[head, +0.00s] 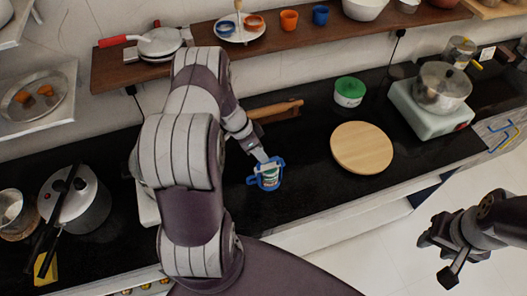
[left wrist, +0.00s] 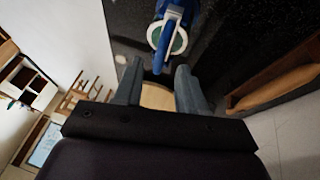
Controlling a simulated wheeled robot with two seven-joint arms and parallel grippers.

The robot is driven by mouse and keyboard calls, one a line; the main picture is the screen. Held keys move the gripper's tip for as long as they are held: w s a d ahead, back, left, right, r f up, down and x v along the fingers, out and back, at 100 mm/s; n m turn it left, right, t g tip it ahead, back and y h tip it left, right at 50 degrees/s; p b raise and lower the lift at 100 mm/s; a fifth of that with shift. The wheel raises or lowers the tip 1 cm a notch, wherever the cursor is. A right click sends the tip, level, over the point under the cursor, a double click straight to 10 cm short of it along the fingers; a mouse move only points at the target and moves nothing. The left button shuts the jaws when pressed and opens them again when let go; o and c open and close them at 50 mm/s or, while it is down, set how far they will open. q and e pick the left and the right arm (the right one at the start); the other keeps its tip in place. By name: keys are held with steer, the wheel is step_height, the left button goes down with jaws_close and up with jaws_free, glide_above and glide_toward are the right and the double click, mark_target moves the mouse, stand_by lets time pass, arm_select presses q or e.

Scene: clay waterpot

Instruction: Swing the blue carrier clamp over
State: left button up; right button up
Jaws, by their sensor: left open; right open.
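The blue carrier clamp (head: 253,180) is at a small white-and-green container (head: 270,178) on the black counter. In the left wrist view the blue clamp (left wrist: 172,20) shows at the top, with its loop around the round pale rim and its arm reaching down toward my fingertips. My left gripper (head: 266,160) is open and right above the clamp; in the left wrist view its two fingers (left wrist: 160,72) stand apart on either side of the clamp's lower end. Whether they touch it I cannot tell. My right gripper (head: 440,256) is open and empty, over the floor at the right.
A round wooden board (head: 362,148) lies right of the clamp. A green-lidded tub (head: 349,91) and a rolling pin (head: 275,111) are behind. A pot (head: 441,88) stands on a stove at the right. A pressure cooker (head: 75,200) is at the left. The counter's front edge is close.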

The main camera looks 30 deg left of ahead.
mark_target(268, 165)
arm_select(q)
steer(key=shift+x, duration=1.6)
jaws_close()
steer(key=shift+r, duration=0.1)
steer(key=shift+w, duration=0.1)
